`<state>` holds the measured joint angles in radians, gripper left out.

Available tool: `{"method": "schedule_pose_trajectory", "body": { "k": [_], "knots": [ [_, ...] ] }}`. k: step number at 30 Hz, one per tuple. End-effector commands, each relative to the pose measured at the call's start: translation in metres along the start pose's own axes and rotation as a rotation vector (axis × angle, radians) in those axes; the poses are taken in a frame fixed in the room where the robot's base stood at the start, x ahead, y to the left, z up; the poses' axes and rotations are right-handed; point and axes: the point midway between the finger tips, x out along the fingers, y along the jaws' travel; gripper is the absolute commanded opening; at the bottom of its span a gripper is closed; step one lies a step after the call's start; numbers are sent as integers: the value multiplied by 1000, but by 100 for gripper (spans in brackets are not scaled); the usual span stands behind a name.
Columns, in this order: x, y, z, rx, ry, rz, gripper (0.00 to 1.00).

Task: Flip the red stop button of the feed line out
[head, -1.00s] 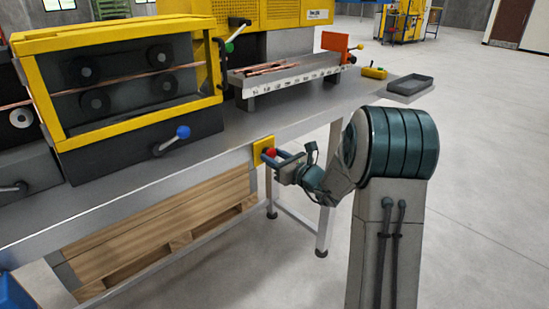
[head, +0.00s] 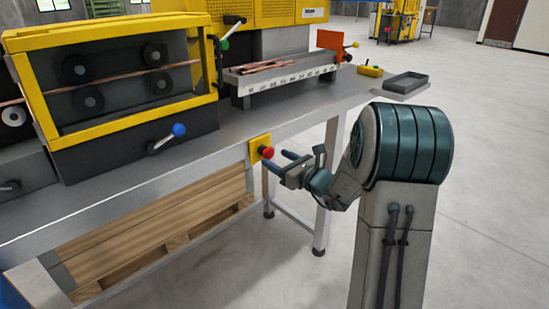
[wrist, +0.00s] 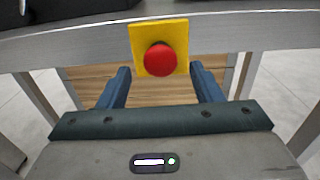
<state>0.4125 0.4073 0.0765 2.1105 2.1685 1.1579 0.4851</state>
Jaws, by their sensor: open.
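The red stop button (head: 267,152) sits on a yellow plate (head: 256,146) on the front edge of the bench. In the wrist view the red button (wrist: 160,59) is a round dome on its yellow plate (wrist: 174,28), ahead of my gripper and centred between the fingers. My gripper (head: 280,160) is open and empty, with its two blue fingers pointing at the button. In the wrist view the fingers of my gripper (wrist: 160,78) stand well apart, left and right below the button, and do not touch it.
The grey bench (head: 225,135) carries a yellow-framed roller unit with a blue-knobbed lever (head: 178,131), and a trough (head: 285,78) with copper pieces. A dark tray (head: 408,82) lies at the right end. A wooden pallet (head: 150,230) is below. The floor to the right is clear.

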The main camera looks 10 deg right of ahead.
Motion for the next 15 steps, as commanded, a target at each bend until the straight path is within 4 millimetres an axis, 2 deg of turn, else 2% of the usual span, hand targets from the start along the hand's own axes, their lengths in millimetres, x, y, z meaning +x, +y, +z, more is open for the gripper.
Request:
{"method": "schedule_pose_trajectory", "body": {
  "k": [3, 9, 15],
  "knots": [
    [-30, -1, 0, 0, 1, -6, 59],
    [-75, -1, 0, 0, 0, -7, 59],
    [-104, -1, 0, 0, 1, -4, 59]
  ]
}}
